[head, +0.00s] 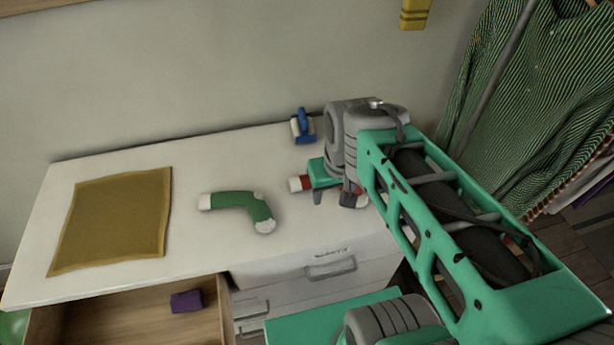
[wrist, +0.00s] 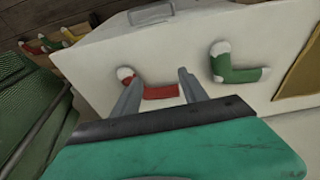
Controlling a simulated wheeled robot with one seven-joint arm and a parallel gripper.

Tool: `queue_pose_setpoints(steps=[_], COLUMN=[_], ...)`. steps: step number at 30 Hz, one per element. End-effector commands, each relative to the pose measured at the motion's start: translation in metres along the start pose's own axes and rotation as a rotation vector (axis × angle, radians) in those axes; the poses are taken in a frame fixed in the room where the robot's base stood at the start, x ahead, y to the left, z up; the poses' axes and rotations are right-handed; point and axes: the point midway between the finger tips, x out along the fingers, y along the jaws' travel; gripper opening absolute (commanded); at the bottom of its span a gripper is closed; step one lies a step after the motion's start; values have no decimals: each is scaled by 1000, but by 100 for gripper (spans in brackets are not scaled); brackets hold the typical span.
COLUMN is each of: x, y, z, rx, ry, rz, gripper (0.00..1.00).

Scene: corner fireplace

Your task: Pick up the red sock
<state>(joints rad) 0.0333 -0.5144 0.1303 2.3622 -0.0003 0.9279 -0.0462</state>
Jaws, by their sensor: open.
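The red sock (wrist: 160,91) lies on the white dresser top, with a white end at the left in the wrist view. In the head view the red sock (head: 305,183) is partly hidden by my gripper (head: 332,196), and white ends show on both sides of it. My gripper is open, pointing down over the sock. In the wrist view my gripper (wrist: 157,82) has one finger at each side of the red part. I cannot tell whether the fingers touch the sock or the dresser top.
A green sock (head: 240,207) lies left of my gripper on the dresser (head: 200,160). A mustard cloth (head: 115,220) lies farther left. A blue object (head: 303,127) stands at the back. An open drawer (head: 130,318) holds a purple block (head: 186,301). Striped green clothes (head: 530,80) hang at right.

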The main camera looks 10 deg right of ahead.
Motion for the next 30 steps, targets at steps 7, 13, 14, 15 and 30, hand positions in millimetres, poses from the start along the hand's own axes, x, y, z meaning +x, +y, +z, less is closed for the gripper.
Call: queue_pose_setpoints(steps=[7, 13, 14, 15, 30], x=[49, 84, 88, 93, 153], y=[67, 90, 90, 89, 89], z=[-81, -96, -96, -94, -83], rx=[-18, -34, -35, -36, -35], ry=[-190, -241, -241, -241, -235], rz=[-3, -16, -16, -17, -15], gripper=[72, 83, 83, 83, 83])
